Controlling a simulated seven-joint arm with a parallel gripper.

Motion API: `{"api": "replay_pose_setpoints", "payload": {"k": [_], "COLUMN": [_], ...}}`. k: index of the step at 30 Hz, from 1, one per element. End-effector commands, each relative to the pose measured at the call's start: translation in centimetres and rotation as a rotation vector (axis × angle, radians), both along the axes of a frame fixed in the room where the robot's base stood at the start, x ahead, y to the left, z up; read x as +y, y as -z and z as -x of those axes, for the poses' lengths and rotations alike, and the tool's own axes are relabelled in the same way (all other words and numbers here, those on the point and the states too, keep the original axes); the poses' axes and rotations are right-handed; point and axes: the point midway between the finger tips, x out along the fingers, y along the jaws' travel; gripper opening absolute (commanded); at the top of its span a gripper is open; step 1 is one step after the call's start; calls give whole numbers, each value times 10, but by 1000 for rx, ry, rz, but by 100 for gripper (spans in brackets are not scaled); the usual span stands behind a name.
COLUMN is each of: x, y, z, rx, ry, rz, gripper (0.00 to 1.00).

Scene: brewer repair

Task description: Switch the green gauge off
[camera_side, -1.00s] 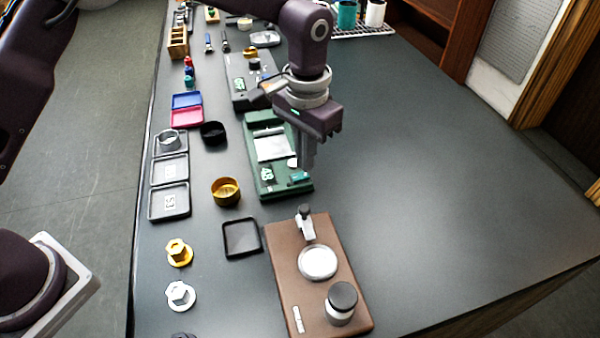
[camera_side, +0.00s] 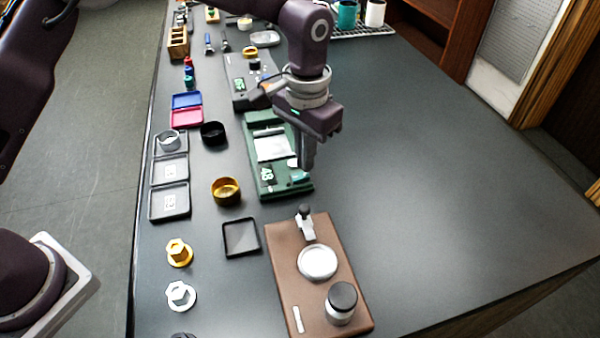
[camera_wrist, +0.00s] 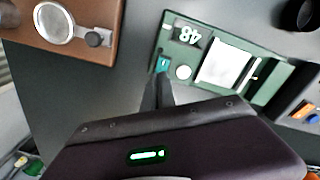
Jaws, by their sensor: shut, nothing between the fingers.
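The green gauge (camera_side: 281,189) lies on the dark table below my gripper in the side view. It also fills the upper right of the wrist view (camera_wrist: 222,33). It carries a pale rectangular plate (camera_wrist: 228,65), a small number display (camera_wrist: 187,36), a round white button (camera_wrist: 183,72) and a teal switch (camera_wrist: 162,64). My gripper (camera_side: 306,168) points down over the gauge's near end, its fingers shut and empty. In the wrist view the fingertips (camera_wrist: 160,78) are right beside the teal switch and partly cover it. I cannot tell whether they touch it.
A brown board (camera_side: 285,262) with a round silver plate and a black-topped knob lies nearer the camera. A brass cup (camera_side: 226,191) and a black square tray (camera_side: 241,238) stand left of the gauge. A grey device (camera_side: 238,91) lies behind. The table on the right is clear.

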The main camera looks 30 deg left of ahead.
Motion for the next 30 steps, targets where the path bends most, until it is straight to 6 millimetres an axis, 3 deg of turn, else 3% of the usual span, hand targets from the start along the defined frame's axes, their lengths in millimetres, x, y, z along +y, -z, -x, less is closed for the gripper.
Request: {"api": "replay_pose_setpoints", "payload": {"k": [30], "x": [0], "y": [12], "z": [0], "rx": [0], "ry": [0], "rz": [0], "gripper": [0]}}
